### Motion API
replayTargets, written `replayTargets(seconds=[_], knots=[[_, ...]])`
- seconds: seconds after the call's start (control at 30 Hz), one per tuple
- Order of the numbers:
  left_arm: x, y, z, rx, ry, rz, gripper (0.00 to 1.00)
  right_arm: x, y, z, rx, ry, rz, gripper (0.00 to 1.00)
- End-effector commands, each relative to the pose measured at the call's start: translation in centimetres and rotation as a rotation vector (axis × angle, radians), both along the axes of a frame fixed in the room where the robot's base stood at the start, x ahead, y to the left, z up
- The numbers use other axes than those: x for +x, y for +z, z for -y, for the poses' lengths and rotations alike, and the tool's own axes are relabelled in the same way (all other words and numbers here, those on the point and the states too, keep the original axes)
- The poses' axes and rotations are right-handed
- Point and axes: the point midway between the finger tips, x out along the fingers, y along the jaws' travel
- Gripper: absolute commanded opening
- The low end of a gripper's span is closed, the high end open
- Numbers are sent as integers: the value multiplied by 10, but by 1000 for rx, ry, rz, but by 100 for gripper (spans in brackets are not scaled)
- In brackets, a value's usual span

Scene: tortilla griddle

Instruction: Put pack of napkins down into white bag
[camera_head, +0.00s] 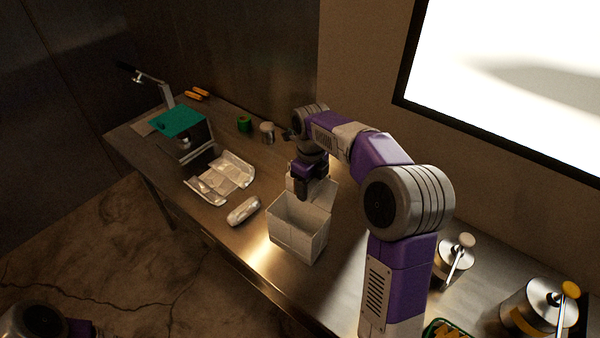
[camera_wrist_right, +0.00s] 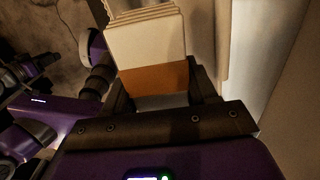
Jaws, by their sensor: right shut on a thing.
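The white bag (camera_head: 290,238) stands upright and open at the top on the steel counter, near its front edge. My right gripper (camera_head: 312,186) points down over the back part of its opening. In the right wrist view the gripper (camera_wrist_right: 160,78) is shut on the pack of napkins (camera_wrist_right: 146,38), a cream folded stack with an orange-brown band (camera_wrist_right: 152,77). In the head view the pack is mostly hidden and I cannot separate it from the pale bag wall. How deep it sits relative to the rim is unclear. My left gripper is out of view.
Left of the bag lie a silvery wrapped roll (camera_head: 243,210) and an open paper-lined tray (camera_head: 228,176). A metal canister (camera_head: 267,133) and green roll (camera_head: 244,124) stand at the back. Lidded metal pots (camera_head: 540,305) are at the right. Bare counter (camera_head: 345,240) lies right of the bag.

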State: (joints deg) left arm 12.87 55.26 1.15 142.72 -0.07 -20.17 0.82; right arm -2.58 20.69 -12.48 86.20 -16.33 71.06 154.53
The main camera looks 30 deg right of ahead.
Motion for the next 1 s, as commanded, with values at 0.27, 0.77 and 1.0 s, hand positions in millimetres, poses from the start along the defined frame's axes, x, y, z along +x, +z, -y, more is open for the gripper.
replayTargets(seconds=[0.27,0.77,1.0], knots=[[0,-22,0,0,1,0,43,0,-24,0,1,-1,-1,28],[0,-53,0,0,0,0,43,0,-60,0,0,0,0,28],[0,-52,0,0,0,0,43,0,-59,0,0,0,0,71]])
